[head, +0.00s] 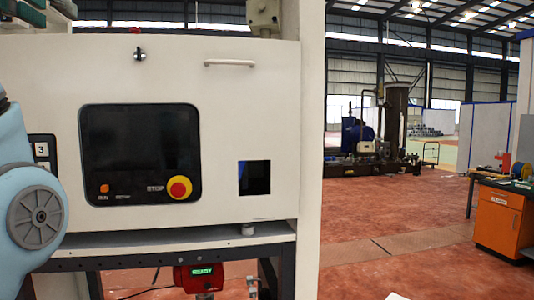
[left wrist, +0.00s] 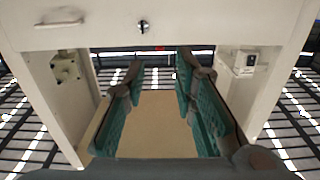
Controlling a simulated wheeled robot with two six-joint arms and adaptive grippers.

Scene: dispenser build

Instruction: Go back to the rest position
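My left gripper (head: 30,12) is only partly in the head view, at the top left edge, by the upper opening of the white machine (head: 235,110). In the left wrist view, its two green fingers (left wrist: 159,68) stand apart with nothing between them. A beige surface shows behind the gap. My left arm's light blue joint fills the left edge of the head view, in front of the machine. My right gripper is in neither view.
The machine front has a dark screen (head: 135,145), a red and yellow stop button (head: 179,188) and a white handle (head: 229,63). A red display (head: 202,277) hangs below it. Red floor (head: 395,215) lies open to the right, before an orange cabinet (head: 500,222).

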